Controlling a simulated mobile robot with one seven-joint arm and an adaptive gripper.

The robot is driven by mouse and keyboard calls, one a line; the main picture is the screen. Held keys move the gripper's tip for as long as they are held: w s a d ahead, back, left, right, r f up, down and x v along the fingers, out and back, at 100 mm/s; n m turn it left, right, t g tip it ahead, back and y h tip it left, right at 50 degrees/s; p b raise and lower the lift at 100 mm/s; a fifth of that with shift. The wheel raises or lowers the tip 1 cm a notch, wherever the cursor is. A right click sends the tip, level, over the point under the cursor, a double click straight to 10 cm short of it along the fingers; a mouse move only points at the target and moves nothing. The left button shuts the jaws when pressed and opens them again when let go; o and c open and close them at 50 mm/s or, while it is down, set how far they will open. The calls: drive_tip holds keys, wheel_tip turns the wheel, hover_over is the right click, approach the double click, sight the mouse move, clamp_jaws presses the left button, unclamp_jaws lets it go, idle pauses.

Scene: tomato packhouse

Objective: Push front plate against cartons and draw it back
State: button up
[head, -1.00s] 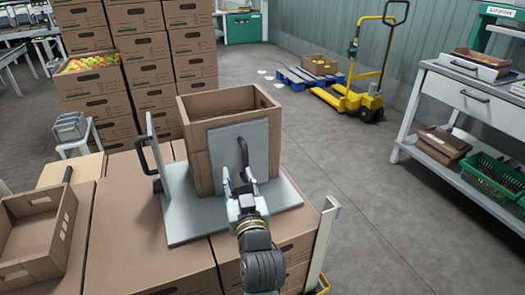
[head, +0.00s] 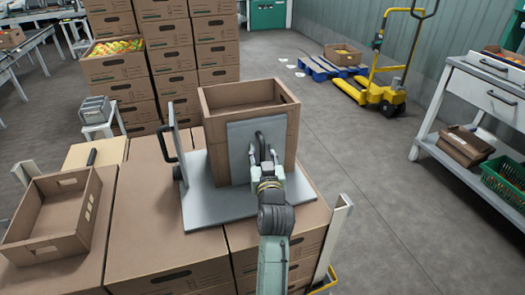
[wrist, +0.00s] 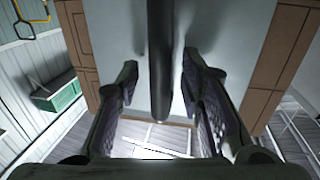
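The front plate (head: 240,152) is an upright grey sheet with a dark bar handle (head: 260,146). It stands before the near face of the brown cartons (head: 207,127), on a grey base sheet (head: 205,211). From here I cannot tell whether it touches them. My gripper (head: 267,166) is at the handle. In the wrist view the handle (wrist: 160,60) runs between my two dark fingers (wrist: 160,92), with a gap on each side. The plate (wrist: 215,30) fills the middle behind it, with brown carton at both sides. My fingers are open and hide the handle's lower end in the head view.
A side plate (head: 174,130) with its own handle stands left of the cartons. An open empty carton (head: 50,245) lies at the left on the carton stack. A pale upright post (head: 333,235) rises at the stack's right corner.

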clamp_jaws()
idle(0.5)
idle(0.4)
